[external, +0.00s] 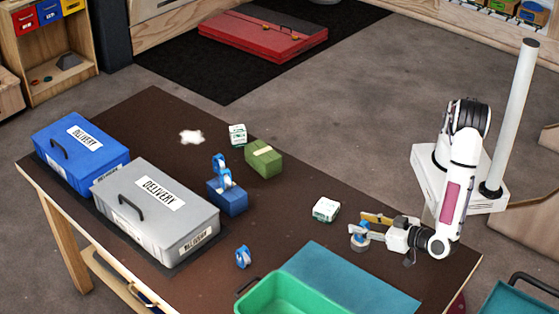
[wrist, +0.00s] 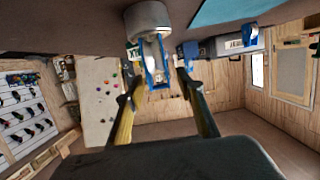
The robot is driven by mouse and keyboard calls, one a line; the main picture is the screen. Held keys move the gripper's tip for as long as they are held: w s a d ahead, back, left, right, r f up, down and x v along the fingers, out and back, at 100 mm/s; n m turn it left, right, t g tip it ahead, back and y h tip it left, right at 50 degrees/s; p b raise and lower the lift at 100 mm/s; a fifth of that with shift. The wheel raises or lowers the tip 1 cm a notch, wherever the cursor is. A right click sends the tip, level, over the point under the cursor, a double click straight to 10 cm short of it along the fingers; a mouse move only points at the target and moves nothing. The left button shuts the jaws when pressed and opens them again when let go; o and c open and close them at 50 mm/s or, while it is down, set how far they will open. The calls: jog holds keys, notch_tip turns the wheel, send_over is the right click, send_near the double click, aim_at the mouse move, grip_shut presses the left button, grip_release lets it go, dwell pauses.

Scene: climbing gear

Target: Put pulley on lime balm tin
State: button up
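A pulley with blue side plates and a pale wheel (wrist: 155,62) is beyond my fingertips in the wrist view, where the table is at the top. It appears to rest against the top of a round, silver-grey tin (wrist: 149,19), seemingly the balm tin; no lime colour is clear. In the external view the pulley (external: 358,229) and the tin (external: 359,243) show small at my gripper (external: 369,228), near the table's right side. My gripper (wrist: 160,80) is open, with a finger on each side of the pulley and visible gaps beside it.
A white-green box (external: 326,209) stands left of my gripper. A teal mat (external: 350,281) and green bin (external: 284,293) lie in front. Farther left are another blue pulley (external: 243,257), a blue block (external: 228,200) holding pulleys, an olive block (external: 263,159) and a grey delivery box (external: 155,211).

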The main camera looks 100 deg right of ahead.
jog(key=v, duration=1.1)
jog(key=shift+s+a, duration=0.25)
jog(key=shift+r, duration=0.15)
dwell(0.3)
jog(key=w+r+n+t+y, duration=0.1)
jog(key=w+r+y, duration=0.3)
jog(key=w+r, duration=0.45)
jog(key=w+r+t+y, duration=0.1)
jog(key=w+r+y, duration=0.35)
jog(key=w, duration=0.65)
jog(key=w+d+r+n+y, duration=0.1)
jog(key=d+r+n+y, duration=0.15)
jog(key=r, duration=0.45)
jog(key=w+d+r+n+y, duration=0.1)
jog(key=d+r+n+y, duration=0.2)
jog(key=r, duration=0.4)
jog(key=s+d+n+g+y, duration=0.2)
jog(key=s+d, duration=0.8)
jog(key=d, duration=0.1)
jog(key=s+d+f+g+h, duration=0.2)
jog(key=s+d+f, duration=0.2)
jog(key=s+d, duration=0.6)
jog(key=s+d+f+g+h, duration=0.2)
jog(key=s+d+f, duration=0.3)
jog(key=s+d, duration=0.5)
jog(key=shift+s+g+h, duration=0.2)
jog(key=shift+g+h, duration=0.2)
jog(key=shift+h, duration=0.4)
